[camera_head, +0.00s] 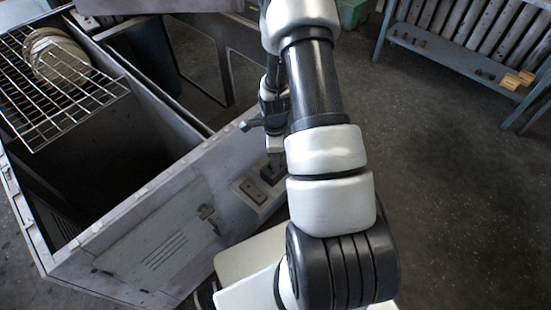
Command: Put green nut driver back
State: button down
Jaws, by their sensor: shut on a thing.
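My gripper (273,146) points down at the end of my arm, partly behind the arm's dark tube. It is above a small light grey block (258,188) at the housing's right corner. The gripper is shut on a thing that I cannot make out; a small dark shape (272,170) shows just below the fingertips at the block. I cannot tell whether that shape is held or part of the block. No green nut driver can be made out; my arm hides part of this area.
A large open grey metal housing (160,230) fills the left. A wire rack (60,95) with round discs (55,55) lies over its far corner. A blue-grey bench (450,60) with small wooden blocks (517,80) stands upper right. A green container (352,12) is at the top. The right floor is clear.

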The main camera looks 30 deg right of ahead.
jog(key=c, duration=0.9)
grip_release()
jog(key=shift+r+p, duration=2.55)
jog(key=shift+r, duration=1.45)
